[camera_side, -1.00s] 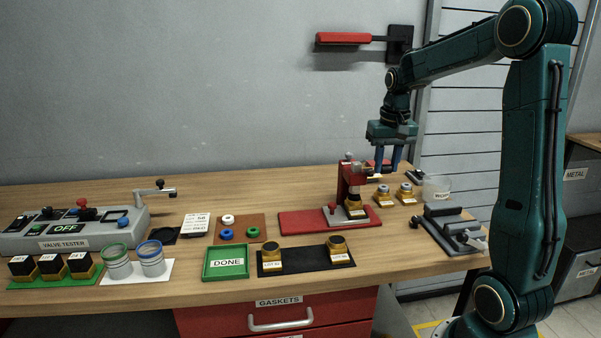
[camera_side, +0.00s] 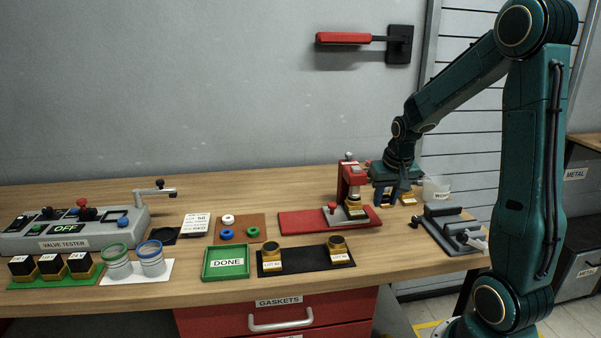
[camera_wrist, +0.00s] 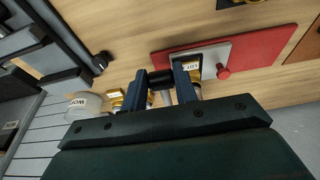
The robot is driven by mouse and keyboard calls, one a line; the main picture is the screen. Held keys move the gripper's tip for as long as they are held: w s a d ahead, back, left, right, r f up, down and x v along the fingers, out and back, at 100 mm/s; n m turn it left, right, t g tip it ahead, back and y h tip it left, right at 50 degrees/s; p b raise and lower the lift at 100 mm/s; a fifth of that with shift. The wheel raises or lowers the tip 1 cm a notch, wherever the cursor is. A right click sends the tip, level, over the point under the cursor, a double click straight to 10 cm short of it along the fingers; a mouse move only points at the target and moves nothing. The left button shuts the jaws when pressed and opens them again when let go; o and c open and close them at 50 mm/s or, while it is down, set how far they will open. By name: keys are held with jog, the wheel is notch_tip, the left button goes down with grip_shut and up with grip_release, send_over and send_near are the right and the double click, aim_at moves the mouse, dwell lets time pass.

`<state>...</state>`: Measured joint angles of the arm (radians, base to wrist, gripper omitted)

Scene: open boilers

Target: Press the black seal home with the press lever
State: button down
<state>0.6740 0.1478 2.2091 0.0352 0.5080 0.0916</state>
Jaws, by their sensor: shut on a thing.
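The red press (camera_side: 352,178) stands on a red base plate (camera_side: 300,222) with a grey plate that has a red knob (camera_side: 332,207). A brass valve body (camera_side: 356,211) stands under the press head; the black seal cannot be made out there. My gripper (camera_side: 392,196) is low, just right of the press, with its fingers pointing down. In the wrist view my gripper (camera_wrist: 165,77) is shut on the black grip of the press lever (camera_wrist: 159,80). The lever's arm is mostly hidden by my fingers in the side view.
Brass parts (camera_side: 408,198) and a white cup (camera_side: 436,188) stand close behind and right of my gripper. A grey vise-like fixture (camera_side: 453,230) is in front right. A black tray (camera_side: 306,262) with two brass bodies and a green DONE tray (camera_side: 226,275) lie to the left.

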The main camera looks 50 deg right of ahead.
jog(key=shift+s+a+f, duration=0.1)
jog(key=shift+a+f, duration=0.05)
jog(key=shift+f, duration=1.65)
jog(key=c, duration=1.1)
grip_release()
jog(key=shift+r, duration=0.5)
jog(key=v, duration=1.3)
